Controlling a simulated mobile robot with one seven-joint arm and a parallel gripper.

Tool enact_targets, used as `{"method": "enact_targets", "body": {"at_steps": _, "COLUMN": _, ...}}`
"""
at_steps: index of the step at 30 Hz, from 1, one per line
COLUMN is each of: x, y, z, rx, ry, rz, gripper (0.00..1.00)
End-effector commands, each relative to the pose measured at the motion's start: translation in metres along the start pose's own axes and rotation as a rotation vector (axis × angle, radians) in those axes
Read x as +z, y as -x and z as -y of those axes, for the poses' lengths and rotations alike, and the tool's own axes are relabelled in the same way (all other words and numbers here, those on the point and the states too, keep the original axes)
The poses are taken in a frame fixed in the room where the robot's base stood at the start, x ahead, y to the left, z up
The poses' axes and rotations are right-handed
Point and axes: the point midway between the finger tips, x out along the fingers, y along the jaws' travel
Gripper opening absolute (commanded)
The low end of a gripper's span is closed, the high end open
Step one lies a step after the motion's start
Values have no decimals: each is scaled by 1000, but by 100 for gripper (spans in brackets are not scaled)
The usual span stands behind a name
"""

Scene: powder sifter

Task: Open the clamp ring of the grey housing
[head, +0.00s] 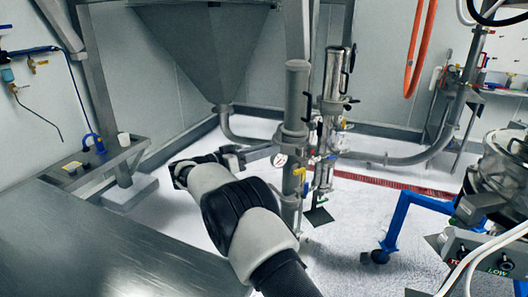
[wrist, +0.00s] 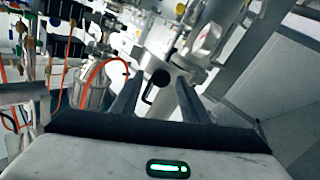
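The grey housing seems to be the tall grey cylinder (head: 297,90) on the upright pipe in the middle of the head view. A shinier metal cylinder (head: 335,80) with black handles stands just right of it. I cannot pick out the clamp ring surely; a black handle shows at the grey cylinder's lower right side. My gripper (head: 266,152) is left of the upright pipe, below the grey cylinder. In the wrist view, its two fingers (wrist: 158,95) are apart with nothing held. A metal body with a dark round knob (wrist: 160,78) and a bent black handle shows beyond them.
A pressure gauge (head: 279,159) sits on the pipework close to my gripper. A large hopper (head: 205,45) hangs behind. A metal table (head: 90,245) fills the lower left. A blue wheeled frame (head: 400,220) stands right. White floor is open between.

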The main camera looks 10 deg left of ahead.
Motion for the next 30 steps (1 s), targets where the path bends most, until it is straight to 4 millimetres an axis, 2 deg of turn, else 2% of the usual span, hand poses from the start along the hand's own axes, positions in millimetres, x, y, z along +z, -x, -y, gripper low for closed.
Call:
{"method": "enact_targets", "body": {"at_steps": 7, "x": 2, "y": 2, "z": 1, "rx": -2, "ry": 3, "rz": 3, "gripper": 41}}
{"method": "enact_targets", "body": {"at_steps": 11, "x": 3, "y": 14, "z": 2, "rx": -4, "ry": 3, "rz": 3, "gripper": 41}}
{"method": "enact_targets", "body": {"at_steps": 14, "x": 4, "y": 32, "z": 2, "rx": -5, "ry": 3, "rz": 4, "gripper": 41}}
{"method": "enact_targets", "body": {"at_steps": 24, "x": 4, "y": 115, "z": 2, "rx": -4, "ry": 1, "rz": 2, "gripper": 41}}
{"method": "enact_targets", "body": {"at_steps": 30, "x": 3, "y": 154, "z": 1, "rx": -3, "ry": 1, "rz": 2, "gripper": 41}}
